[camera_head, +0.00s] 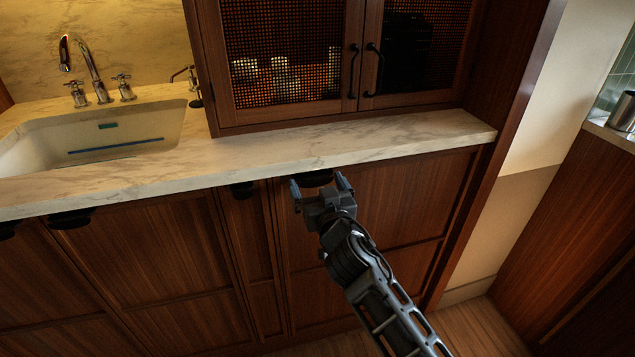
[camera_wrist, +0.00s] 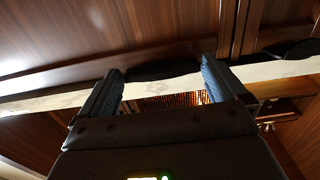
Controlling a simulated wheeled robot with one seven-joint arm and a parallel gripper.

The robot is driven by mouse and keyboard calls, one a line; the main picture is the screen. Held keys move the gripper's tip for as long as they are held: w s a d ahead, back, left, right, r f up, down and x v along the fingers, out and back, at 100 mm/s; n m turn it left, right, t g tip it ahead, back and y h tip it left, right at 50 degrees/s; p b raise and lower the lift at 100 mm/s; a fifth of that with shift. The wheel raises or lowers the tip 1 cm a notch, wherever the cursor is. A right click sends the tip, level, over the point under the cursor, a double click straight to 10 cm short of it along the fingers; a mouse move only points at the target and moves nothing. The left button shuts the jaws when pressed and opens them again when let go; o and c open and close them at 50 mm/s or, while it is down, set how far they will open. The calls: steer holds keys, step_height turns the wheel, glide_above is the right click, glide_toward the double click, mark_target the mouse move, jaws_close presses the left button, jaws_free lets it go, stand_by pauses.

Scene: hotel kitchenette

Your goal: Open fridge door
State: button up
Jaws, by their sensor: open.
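A wooden front panel (camera_head: 395,215) closes the right part of the lower cabinets, flush with its neighbours. No bare fridge shows; I cannot tell from its look whether this panel is the fridge door. A dark cup-shaped handle (camera_head: 316,178) sits at its top edge, just under the counter. My gripper (camera_head: 320,184) is open in front of this handle, one finger toward each end. In the wrist view the dark handle (camera_wrist: 163,70) shows between the two fingers. Contact cannot be told.
A marble counter (camera_head: 360,143) overhangs just above my gripper. Other dark handles (camera_head: 242,189) line the fronts to the left. A sink (camera_head: 95,140) is at left. A mesh-door cabinet (camera_head: 290,75) stands on the counter. Wooden floor (camera_head: 475,325) is clear at lower right.

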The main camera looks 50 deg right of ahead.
steer(key=shift+w+d, duration=0.1)
steer(key=shift+c, duration=0.4)
steer(key=c, duration=1.2)
